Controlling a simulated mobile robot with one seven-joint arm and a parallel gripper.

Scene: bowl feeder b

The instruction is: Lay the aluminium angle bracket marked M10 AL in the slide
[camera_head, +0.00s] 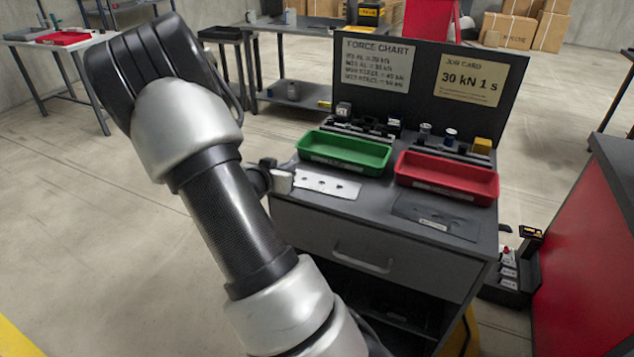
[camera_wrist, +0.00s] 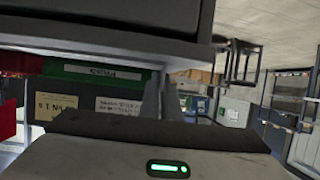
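I cannot make out the bracket marked M10 AL or the slide for certain in either view. A pale metal plate (camera_head: 328,183) with several dark holes lies at the left front of the grey bench top. My arm crosses the left of the head view and hides most of the wrist; a small dark and light part, perhaps of my gripper, shows beside the plate. In the wrist view two narrow grey fingers of my gripper (camera_wrist: 160,101) point toward the bench. They are close together, and whether they hold anything is not clear.
A green tray (camera_head: 344,153) and a red tray (camera_head: 447,178) sit on the bench (camera_head: 365,215), with small parts behind them. A dark board (camera_head: 424,79) carries a force chart and a job card reading 30 kN 1 s. A dark mat (camera_head: 435,219) lies at front right. A red cabinet (camera_head: 585,262) stands further right.

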